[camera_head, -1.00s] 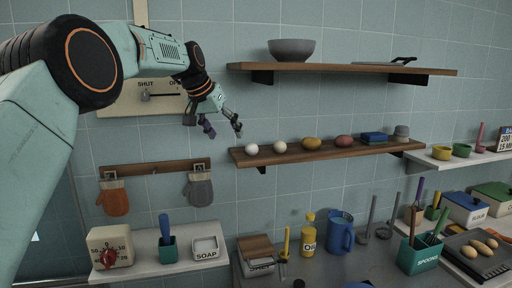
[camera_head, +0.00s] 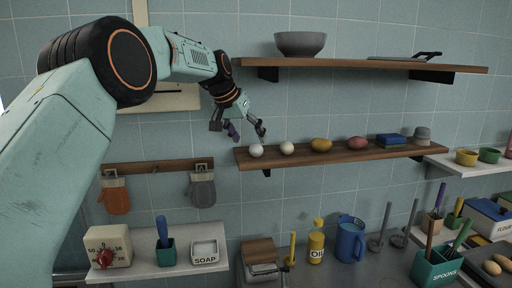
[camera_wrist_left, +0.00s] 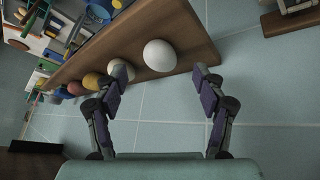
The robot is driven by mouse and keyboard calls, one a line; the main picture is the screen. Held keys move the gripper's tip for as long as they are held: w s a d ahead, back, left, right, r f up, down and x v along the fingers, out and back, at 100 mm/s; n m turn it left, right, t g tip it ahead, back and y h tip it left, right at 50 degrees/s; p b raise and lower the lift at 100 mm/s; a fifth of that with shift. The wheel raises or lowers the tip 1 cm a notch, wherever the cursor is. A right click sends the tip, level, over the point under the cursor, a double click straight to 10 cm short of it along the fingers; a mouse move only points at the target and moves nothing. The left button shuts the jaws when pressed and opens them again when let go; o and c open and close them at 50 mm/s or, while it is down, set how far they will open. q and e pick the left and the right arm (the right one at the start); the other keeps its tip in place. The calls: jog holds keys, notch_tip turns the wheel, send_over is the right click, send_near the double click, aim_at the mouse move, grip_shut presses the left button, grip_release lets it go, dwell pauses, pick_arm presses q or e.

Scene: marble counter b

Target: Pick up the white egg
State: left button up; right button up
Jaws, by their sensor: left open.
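The white egg (camera_head: 256,150) lies at the left end of the lower wooden shelf (camera_head: 380,152). A cream egg (camera_head: 287,148) lies just right of it. My left gripper (camera_head: 249,133) is open and empty, just above and to the left of the white egg in the head view. In the left wrist view the white egg (camera_wrist_left: 160,56) shows between and beyond the two spread fingertips (camera_wrist_left: 163,76), with no visible contact. There, one finger partly hides the cream egg. My right gripper is not in view.
A yellow item (camera_head: 321,145), a reddish item (camera_head: 357,143), a blue block (camera_head: 391,139) and a grey item (camera_head: 422,134) share the shelf. An upper shelf (camera_head: 440,67) with a grey bowl (camera_head: 300,44) hangs above. The tiled wall is behind.

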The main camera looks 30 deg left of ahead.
aim_at(254, 145)
pick_arm(q)
jog(key=x, duration=0.3)
jog(key=w+p+x, duration=0.1)
jog(key=x, duration=0.1)
jog(key=shift+a+r, duration=0.1)
jog(key=shift+r, duration=0.05)
jog(key=shift+s+r, duration=0.25)
jog(key=shift+s, duration=0.4)
jog(key=shift+c, duration=0.6)
jog(key=shift+w+f, duration=0.35)
jog(key=shift+w, duration=0.35)
jog(key=c, duration=0.6)
jog(key=shift+s+r, duration=0.25)
jog(key=shift+s, duration=0.2)
jog(key=shift+c, duration=0.5)
jog(key=shift+r, duration=0.2)
